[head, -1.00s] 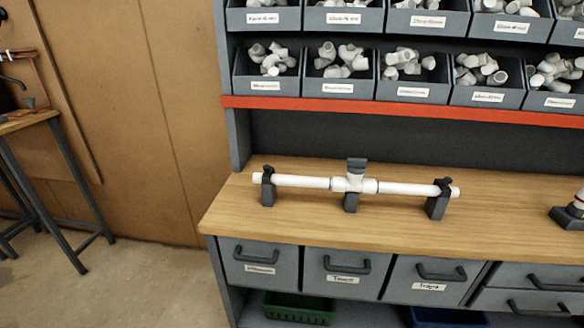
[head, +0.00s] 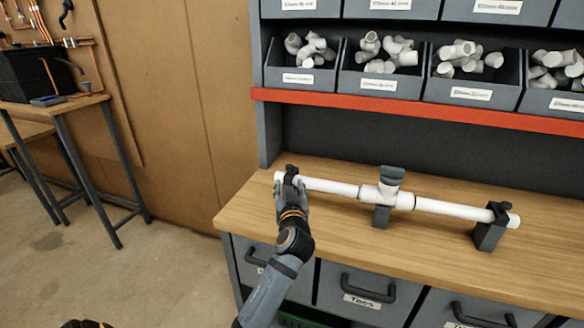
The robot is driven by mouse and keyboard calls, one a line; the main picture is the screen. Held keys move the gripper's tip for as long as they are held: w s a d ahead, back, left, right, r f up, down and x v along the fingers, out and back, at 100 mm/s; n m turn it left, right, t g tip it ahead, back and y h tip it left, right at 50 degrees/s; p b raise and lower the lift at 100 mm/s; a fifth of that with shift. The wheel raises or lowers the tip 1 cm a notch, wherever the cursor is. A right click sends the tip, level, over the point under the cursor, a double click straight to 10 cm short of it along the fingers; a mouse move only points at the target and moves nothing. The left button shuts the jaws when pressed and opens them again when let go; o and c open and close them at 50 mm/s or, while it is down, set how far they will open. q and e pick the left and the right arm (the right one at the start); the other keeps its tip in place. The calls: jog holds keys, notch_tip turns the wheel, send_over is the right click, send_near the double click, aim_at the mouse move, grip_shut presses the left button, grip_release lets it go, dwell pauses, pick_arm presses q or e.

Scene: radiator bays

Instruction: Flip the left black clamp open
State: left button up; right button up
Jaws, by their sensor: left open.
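A white pipe with a tee fitting (head: 387,187) lies across black supports on the wooden workbench (head: 330,235). The left black clamp (head: 291,171) sits over the pipe near its left end, and its top looks closed over the pipe. My left gripper (head: 290,186) is open at this clamp, with its fingers just in front of and around it. The fingers hide most of the left support, and I cannot tell whether they touch the clamp. The right black clamp (head: 499,209) sits near the pipe's right end.
Grey bins of white fittings (head: 380,68) stand on the shelf above, behind a red edge strip (head: 420,108). Grey drawers with black handles (head: 368,287) are below the bench. A side table (head: 60,105) stands at the left. The bench front right is clear.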

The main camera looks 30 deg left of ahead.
aim_at(290, 169)
pick_arm(q)
jog(key=x, duration=0.3)
jog(key=p+x, duration=0.1)
jog(key=x, duration=0.3)
jog(key=r+p+x, duration=0.1)
jog(key=x, duration=0.3)
jog(key=shift+w+d+r, duration=0.1)
jog(key=shift+d, duration=0.15)
pick_arm(e)
jog(key=shift+w+d+r, duration=0.1)
jog(key=shift+d+r, duration=0.15)
jog(key=shift+r, duration=0.35)
jog(key=shift+w+d+r, duration=0.1)
jog(key=shift+d+r, duration=0.15)
jog(key=shift+r, duration=0.3)
pick_arm(q)
grip_shut()
pick_arm(e)
jog(key=shift+a, duration=0.15)
